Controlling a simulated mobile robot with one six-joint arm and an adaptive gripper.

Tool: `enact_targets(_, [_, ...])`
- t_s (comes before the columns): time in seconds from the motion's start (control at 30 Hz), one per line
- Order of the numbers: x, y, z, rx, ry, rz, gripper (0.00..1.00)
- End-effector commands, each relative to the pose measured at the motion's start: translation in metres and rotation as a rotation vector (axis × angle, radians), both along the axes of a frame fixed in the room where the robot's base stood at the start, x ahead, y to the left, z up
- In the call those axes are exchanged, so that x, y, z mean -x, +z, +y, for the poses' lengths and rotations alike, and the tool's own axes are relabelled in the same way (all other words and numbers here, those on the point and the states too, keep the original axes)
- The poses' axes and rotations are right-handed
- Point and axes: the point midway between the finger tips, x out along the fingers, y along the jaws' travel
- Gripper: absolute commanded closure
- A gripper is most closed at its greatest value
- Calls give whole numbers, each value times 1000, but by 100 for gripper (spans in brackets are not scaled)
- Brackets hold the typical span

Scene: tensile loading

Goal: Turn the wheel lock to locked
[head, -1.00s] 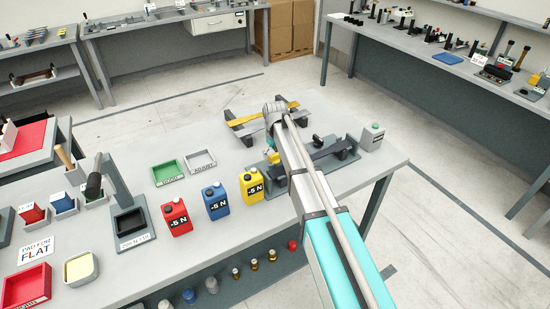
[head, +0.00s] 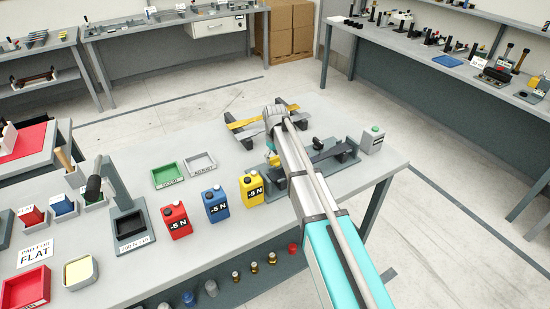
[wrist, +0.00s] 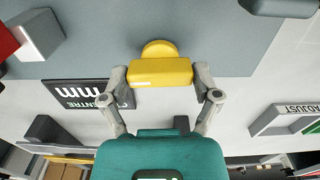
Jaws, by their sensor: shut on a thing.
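In the wrist view a yellow bar-shaped handle (wrist: 160,72) with a rounded yellow part behind it stands on a grey plate (wrist: 225,45); it looks like the wheel lock. My gripper (wrist: 161,76) has one finger at each end of the bar and is shut on it. The bar lies level across the picture. In the head view a small bit of yellow (head: 273,159) shows beside my arm, at the left end of the grey fixture; my arm hides most of that spot. I see no readable locked marking.
A black "CENTRE mm" label (wrist: 88,94) lies left of my gripper. Yellow (head: 251,190), blue (head: 216,206) and red (head: 176,221) "-5 N" cans stand left of my arm. A grey box with a green button (head: 372,141) is at right.

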Motion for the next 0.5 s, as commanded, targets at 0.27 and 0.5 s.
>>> enact_targets(0.27, [0, 0, 0, 0, 2, 0, 13])
enact_targets(0.5, [0, 0, 0, 0, 2, 0, 0])
